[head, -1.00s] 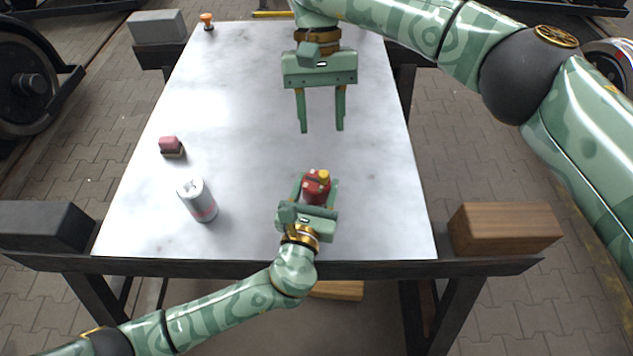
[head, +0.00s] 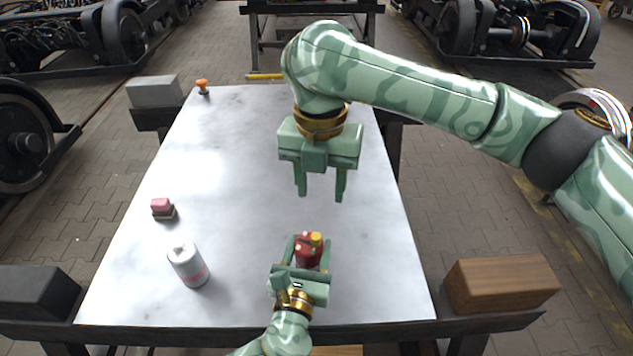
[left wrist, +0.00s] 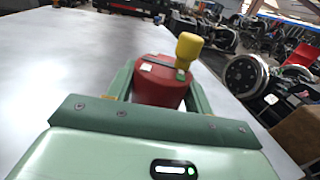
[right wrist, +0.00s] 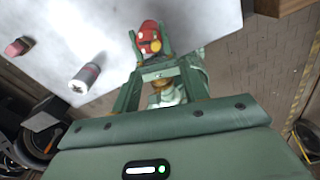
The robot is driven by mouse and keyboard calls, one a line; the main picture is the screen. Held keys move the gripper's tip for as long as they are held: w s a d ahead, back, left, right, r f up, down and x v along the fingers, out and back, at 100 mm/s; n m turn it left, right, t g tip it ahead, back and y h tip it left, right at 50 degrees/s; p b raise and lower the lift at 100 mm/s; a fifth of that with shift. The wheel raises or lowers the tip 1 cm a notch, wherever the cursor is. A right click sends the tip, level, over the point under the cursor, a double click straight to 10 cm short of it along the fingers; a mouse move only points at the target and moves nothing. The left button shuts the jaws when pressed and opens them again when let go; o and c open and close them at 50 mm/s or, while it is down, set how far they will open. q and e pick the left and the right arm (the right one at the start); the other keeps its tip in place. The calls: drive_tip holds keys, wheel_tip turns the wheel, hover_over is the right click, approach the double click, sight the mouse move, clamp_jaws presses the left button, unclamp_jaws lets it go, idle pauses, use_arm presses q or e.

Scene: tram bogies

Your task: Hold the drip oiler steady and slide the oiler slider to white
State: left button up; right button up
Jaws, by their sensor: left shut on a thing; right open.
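The drip oiler (head: 307,252) is a red round body with a yellow knob (head: 316,239), near the front of the table. My left gripper (head: 310,243) is shut on its sides. The right wrist view also shows the oiler (right wrist: 149,39).
A white can with a pink band (head: 188,264) and a pink-topped block (head: 163,208) stand left of the oiler. An orange knobbed thing (head: 202,86) is at the far left corner. Grey (head: 154,91), black (head: 35,293) and wooden (head: 502,282) blocks flank the table (head: 240,150).

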sight(317, 235)
drive_tip(key=f+n, duration=0.3)
drive_tip(key=f, duration=0.1)
drive_tip(key=f+n, duration=0.3)
drive_tip(key=n, duration=0.1)
drive_tip(key=f+n, duration=0.4)
drive_tip(key=shift+s+a+f+t, duration=0.2)
drive_tip(key=shift+a+f+t, duration=0.1)
drive_tip(key=shift+f, duration=0.05)
clamp_jaws()
